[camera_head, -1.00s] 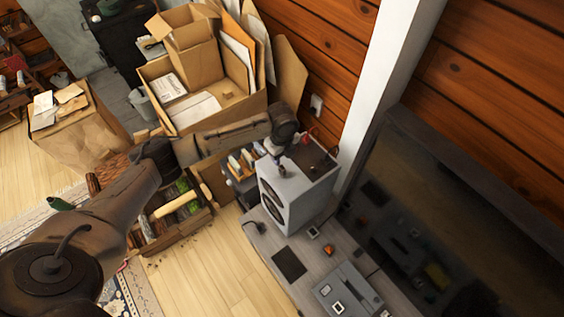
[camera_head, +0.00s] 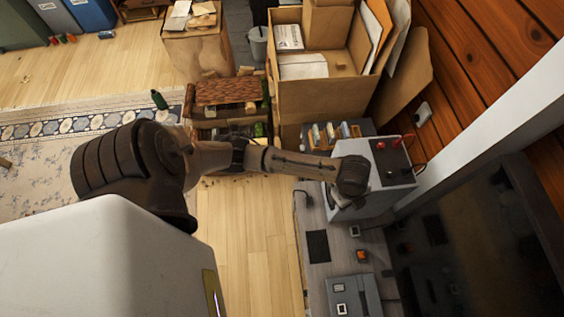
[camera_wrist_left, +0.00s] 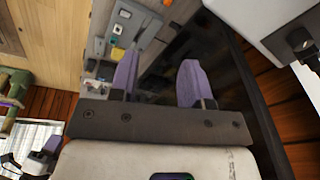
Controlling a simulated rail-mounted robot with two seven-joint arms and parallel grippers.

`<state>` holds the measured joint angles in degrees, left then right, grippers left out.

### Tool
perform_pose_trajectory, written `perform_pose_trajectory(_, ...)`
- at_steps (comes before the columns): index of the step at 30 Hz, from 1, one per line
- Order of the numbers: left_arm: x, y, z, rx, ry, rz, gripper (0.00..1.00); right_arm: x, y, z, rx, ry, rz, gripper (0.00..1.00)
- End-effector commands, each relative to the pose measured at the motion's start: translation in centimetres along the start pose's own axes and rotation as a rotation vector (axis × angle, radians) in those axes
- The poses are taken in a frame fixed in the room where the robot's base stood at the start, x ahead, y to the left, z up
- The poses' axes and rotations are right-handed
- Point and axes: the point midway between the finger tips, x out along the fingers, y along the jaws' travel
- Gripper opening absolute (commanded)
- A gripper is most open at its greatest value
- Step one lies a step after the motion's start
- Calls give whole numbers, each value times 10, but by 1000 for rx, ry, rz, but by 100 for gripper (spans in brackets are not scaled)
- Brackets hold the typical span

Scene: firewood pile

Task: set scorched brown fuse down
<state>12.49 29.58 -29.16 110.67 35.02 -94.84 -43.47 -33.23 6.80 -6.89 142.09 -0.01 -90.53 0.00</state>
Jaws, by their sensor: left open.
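My left gripper (camera_head: 345,201) comes down beside the near-left side of a white box (camera_head: 385,208). In the left wrist view my left gripper (camera_wrist_left: 158,85) has its two purple fingers spread apart, with nothing seen between them. A small orange-brown piece (camera_head: 361,256) lies on the grey bench top (camera_head: 340,255), away from the fingers; I cannot tell whether it is the scorched brown fuse. No other piece can be made out as the fuse.
A grey case (camera_head: 353,296) and a black pad (camera_head: 318,246) lie on the bench. A dark screen (camera_head: 480,240) stands at right. Cardboard boxes (camera_head: 300,100) and a firewood crate (camera_head: 232,128) stand behind.

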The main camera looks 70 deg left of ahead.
Motion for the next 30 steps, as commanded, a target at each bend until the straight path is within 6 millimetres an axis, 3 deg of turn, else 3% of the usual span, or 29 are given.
perform_pose_trajectory(1,6,27,-10,-83,34,-8,44,0,0,0,0,0,0,0)
perform_pose_trajectory(6,5,92,-16,-440,96,-68,44,0,0,0,-1,0,0,0)
perform_pose_trajectory(15,-21,169,19,-998,91,-172,44,0,1,0,-2,-1,2,0)
perform_pose_trajectory(21,-33,191,36,-1170,66,-218,44,0,1,0,-2,-1,2,0)
perform_pose_trajectory(30,-36,195,40,-1204,59,-229,44,0,1,0,-2,-1,2,0)
